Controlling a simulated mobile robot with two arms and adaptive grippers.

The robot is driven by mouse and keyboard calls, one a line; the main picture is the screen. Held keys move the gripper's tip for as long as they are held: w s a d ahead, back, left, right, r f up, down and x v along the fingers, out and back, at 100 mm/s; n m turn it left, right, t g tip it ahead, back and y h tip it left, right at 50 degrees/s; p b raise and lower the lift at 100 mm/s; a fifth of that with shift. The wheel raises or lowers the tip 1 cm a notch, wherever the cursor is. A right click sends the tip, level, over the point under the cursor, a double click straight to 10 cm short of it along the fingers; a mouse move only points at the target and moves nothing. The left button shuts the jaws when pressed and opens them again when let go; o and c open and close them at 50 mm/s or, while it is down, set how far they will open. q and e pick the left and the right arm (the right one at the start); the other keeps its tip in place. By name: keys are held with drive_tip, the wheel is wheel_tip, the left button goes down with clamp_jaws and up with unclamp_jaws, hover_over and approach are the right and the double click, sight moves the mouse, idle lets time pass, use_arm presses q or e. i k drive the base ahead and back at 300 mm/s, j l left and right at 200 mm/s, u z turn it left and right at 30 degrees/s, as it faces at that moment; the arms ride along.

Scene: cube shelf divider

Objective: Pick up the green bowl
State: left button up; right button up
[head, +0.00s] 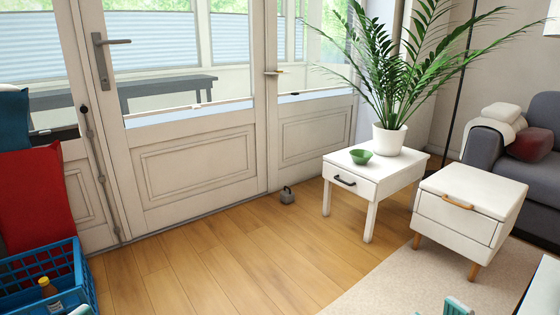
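The green bowl (361,157) sits upright on the white side table (343,165), near its left back part and just left of the potted plant. It looks empty, and nothing touches it but the tabletop. Small teal parts that look like my grippers show at the bottom edge: the left gripper (81,310) by the blue crate and the right gripper (457,306) over the rug. Both are mostly cut off by the frame and far from the bowl. I cannot tell whether they are open or shut.
A tall plant in a white pot (389,139) stands beside the bowl. A white cabinet (462,215) stands right of the table. A blue crate (45,268) with a bottle (50,294) is at lower left. A doorstop weight (287,195) is by the door. The middle wooden floor (215,265) is clear.

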sight(360, 156)
drive_tip(key=i+j+z, duration=0.1)
drive_tip(key=i, duration=0.4)
drive_tip(key=i+j+z, duration=0.1)
drive_tip(key=i+j, duration=0.6)
drive_tip(key=i, duration=0.3)
drive_tip(key=i+j+z, duration=0.15)
drive_tip(key=i+j, duration=0.15)
drive_tip(key=i, duration=0.2)
drive_tip(key=i+z, duration=0.2)
drive_tip(key=i, duration=0.3)
drive_tip(key=i+j+z, duration=0.1)
drive_tip(key=i+z, duration=0.15)
drive_tip(key=i, duration=0.2)
drive_tip(key=i+j+z, duration=0.2)
drive_tip(key=i, duration=0.25)
drive_tip(key=i+j+z, duration=0.25)
drive_tip(key=i, duration=0.2)
drive_tip(key=i+j+z, duration=0.65)
drive_tip(key=i+j, duration=0.1)
drive_tip(key=i, duration=0.05)
